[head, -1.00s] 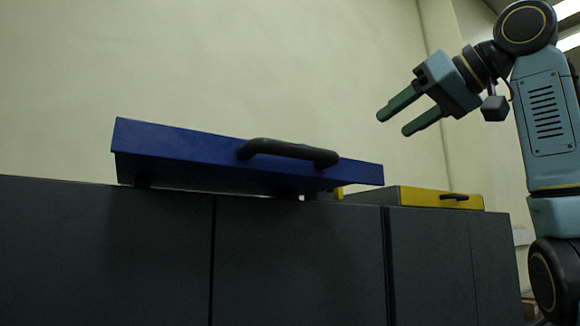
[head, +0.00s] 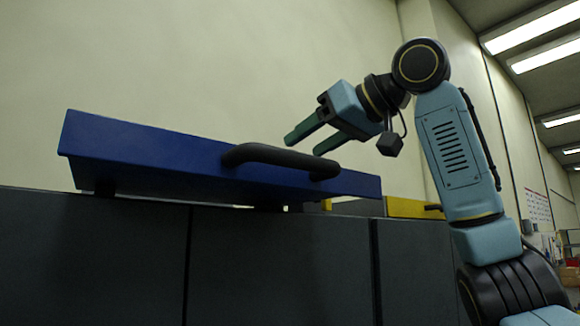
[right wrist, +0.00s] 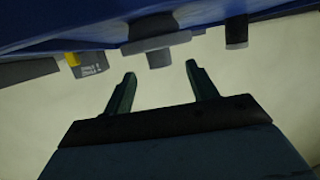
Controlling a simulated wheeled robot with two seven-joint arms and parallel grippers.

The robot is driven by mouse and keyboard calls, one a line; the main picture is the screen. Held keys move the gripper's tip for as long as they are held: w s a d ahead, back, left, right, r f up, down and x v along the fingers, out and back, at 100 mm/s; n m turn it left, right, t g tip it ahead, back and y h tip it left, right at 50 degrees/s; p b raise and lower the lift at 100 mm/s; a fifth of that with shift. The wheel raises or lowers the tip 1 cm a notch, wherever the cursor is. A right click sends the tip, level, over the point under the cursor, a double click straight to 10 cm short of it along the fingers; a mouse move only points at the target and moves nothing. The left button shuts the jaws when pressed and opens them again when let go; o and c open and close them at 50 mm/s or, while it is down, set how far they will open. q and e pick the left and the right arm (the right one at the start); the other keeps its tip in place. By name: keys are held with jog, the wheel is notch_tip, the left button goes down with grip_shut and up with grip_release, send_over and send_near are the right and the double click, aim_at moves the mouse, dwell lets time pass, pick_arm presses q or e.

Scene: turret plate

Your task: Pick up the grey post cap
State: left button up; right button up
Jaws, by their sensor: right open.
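My right gripper (head: 304,145) is open and empty, just above and behind the black handle of the blue tray-like piece in the head view. In the right wrist view its two green fingers (right wrist: 160,72) stand apart with nothing between them. Beyond the fingertips, a grey block with a wider flat part (right wrist: 158,48) shows against the blue piece; it may be the grey post cap, but I cannot tell for sure. No cap shows clearly in the head view, where the blue piece hides what lies behind its front. My left gripper is not in view.
The blue piece (head: 150,150) with its black handle (head: 280,157) sits raised on dark grey cabinets (head: 280,265). A yellow-fronted box (head: 405,208) lies to its right. A dark stub (right wrist: 237,33) and a yellow-and-grey labelled part (right wrist: 88,65) flank the grey block in the wrist view.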

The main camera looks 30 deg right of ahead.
jog(key=x, duration=0.3)
jog(key=shift+w+r+p, duration=0.1)
jog(key=shift+w+p, duration=0.05)
jog(key=shift+p, duration=0.15)
jog(key=shift+w, duration=0.25)
jog(key=shift+s, duration=0.2)
jog(key=shift+c, duration=0.5)
jog(key=shift+w, duration=0.15)
jog(key=c, duration=0.7)
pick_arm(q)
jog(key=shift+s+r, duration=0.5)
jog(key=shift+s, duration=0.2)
pick_arm(e)
jog(key=c, duration=0.4)
